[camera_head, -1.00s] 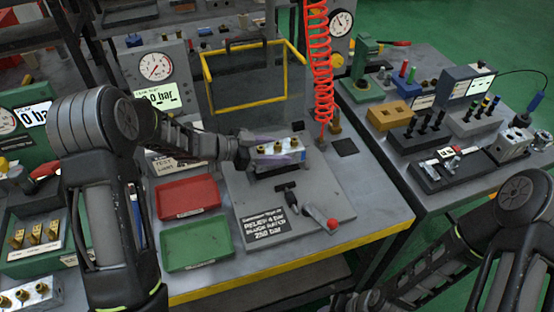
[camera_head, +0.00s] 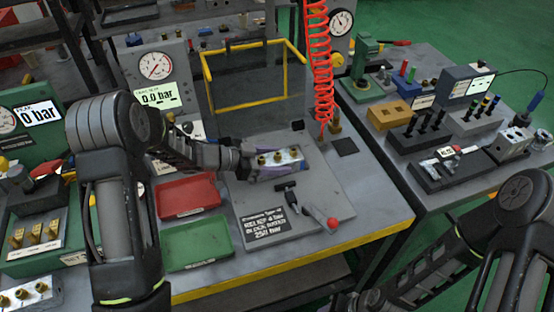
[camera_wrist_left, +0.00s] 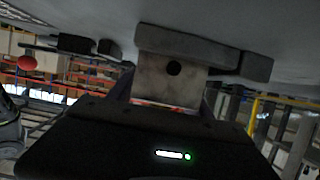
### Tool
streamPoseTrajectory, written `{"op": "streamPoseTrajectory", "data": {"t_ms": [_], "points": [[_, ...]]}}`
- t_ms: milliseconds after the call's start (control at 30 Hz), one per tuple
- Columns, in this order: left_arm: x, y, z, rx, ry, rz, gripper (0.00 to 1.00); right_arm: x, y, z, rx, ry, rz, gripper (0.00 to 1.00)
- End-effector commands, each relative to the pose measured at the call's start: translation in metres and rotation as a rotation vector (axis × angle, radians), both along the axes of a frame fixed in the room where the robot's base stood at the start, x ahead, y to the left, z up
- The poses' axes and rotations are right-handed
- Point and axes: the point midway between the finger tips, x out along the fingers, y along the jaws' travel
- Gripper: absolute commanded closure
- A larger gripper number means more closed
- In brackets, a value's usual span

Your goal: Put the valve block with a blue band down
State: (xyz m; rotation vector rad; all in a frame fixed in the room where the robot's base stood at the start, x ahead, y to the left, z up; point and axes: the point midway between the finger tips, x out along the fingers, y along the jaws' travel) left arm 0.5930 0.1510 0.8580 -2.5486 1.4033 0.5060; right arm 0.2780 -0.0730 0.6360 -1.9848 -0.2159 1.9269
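A pale metal valve block (camera_head: 283,163) with brass fittings on top is at the grey test plate (camera_head: 325,185). My left gripper (camera_head: 262,171) is shut on it from the left. In the left wrist view the block's end face (camera_wrist_left: 152,80) with a dark hole sits between the fingers, close to dark bars (camera_wrist_left: 190,40) on the plate. I cannot tell whether it touches them.
A red tray (camera_head: 188,198) and a green tray (camera_head: 195,243) lie left of the plate. A lever with a red knob (camera_head: 332,223) and a black T-handle clamp (camera_head: 287,188) stand in front of the block. A red coiled hose (camera_head: 318,70) hangs behind it.

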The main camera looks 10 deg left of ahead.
Motion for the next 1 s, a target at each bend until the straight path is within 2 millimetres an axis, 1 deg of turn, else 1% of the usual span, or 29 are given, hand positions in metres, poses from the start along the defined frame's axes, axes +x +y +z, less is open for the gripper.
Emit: {"op": "streamPoseTrajectory", "data": {"t_ms": [33, 133, 167, 500, 667, 867, 1000], "points": [[0.0, 0.0, 0.0, 0.0, 0.0, 0.0, 0.37, 0.0, 0.0, 0.0, 0.0, 0.0, 0.0, 0.64], [0.0, 0.0, 0.0, 0.0, 0.0, 0.0, 0.29, 0.0, 0.0, 0.0, 0.0, 0.0, 0.0, 0.64], [0.0, 0.0, 0.0, 0.0, 0.0, 0.001, 0.27, 0.0, 0.0, 0.0, 0.0, 0.0, 0.0, 0.64], [0.001, 0.001, 0.001, 0.001, -0.002, 0.003, 0.27, 0.0, 0.0, 0.0, 0.0, 0.0, 0.0, 0.64], [0.001, 0.002, 0.007, 0.002, -0.004, 0.005, 0.27, 0.0, 0.0, 0.003, 0.0, 0.0, 0.0, 0.64], [-0.012, 0.025, 0.016, 0.002, -0.003, 0.007, 0.27, 0.0, 0.0, -0.001, 0.0, 0.0, 0.0, 0.64], [-0.027, 0.047, 0.027, 0.002, -0.004, 0.006, 0.27, 0.0, 0.0, -0.002, 0.001, -0.001, 0.0, 0.64]]}}
